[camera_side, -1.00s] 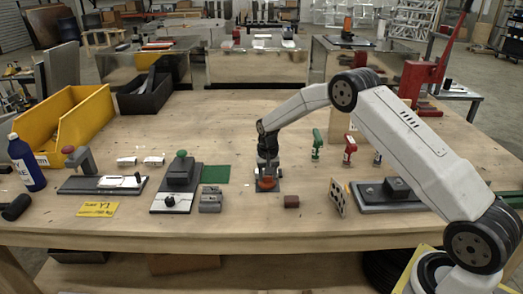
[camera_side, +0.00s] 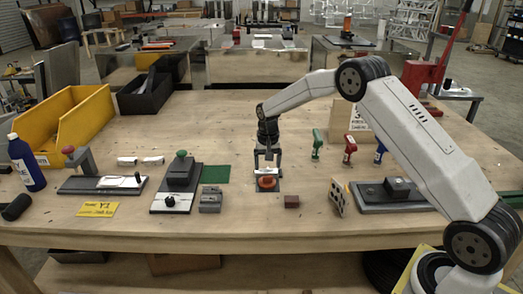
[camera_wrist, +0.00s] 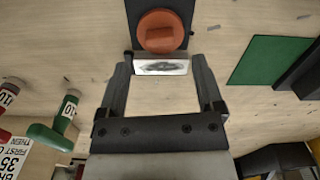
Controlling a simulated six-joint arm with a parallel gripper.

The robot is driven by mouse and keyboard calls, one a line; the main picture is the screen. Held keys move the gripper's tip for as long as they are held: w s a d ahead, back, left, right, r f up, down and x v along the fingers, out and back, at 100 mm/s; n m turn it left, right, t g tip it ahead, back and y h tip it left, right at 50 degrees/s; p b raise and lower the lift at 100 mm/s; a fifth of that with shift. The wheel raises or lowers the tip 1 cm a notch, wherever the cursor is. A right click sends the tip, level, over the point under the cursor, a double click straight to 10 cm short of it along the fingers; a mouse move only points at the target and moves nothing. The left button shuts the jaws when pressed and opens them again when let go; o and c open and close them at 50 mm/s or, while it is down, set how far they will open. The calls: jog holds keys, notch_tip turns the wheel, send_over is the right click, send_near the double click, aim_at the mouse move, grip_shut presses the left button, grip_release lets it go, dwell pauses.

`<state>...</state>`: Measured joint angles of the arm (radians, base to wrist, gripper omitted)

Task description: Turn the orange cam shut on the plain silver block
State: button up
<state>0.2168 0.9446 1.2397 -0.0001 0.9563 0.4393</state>
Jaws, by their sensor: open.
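The orange cam (camera_side: 267,183) is a round knob on a dark base plate (camera_wrist: 191,8) near the table's front middle. In the wrist view the cam (camera_wrist: 160,31) shows a raised grip bar lying across the picture. A plain silver block (camera_wrist: 160,67) with a dark smudge or reflection lies right beside the cam on my side; I cannot tell whether they touch. My gripper (camera_side: 268,160) is open and empty, just behind and above the cam in the side view. In the wrist view its two fingers (camera_wrist: 160,72) stand apart, with the silver block between the tips.
A small brown block (camera_side: 292,201) lies to the right. A grey notched block (camera_side: 210,200) and a green-knobbed fixture (camera_side: 180,180) stand left, near a green mat (camera_side: 216,174). Green, red and blue upright tools (camera_side: 349,149) and a dotted board (camera_side: 337,197) stand right.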

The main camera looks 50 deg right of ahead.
aim_at(268, 177)
jog(key=shift+r, duration=1.55)
jog(key=s+a+r+n+t, duration=0.1)
jog(key=s+a+n, duration=0.2)
jog(key=s, duration=1)
jog(key=s+a+r+n+t, duration=0.1)
jog(key=s+a+n, duration=0.3)
jog(key=s+a, duration=0.5)
jog(key=s+r, duration=0.1)
jog(key=s, duration=0.4)
jog(key=shift+s+a+n+t, duration=0.15)
jog(key=shift+s+n+t, duration=0.15)
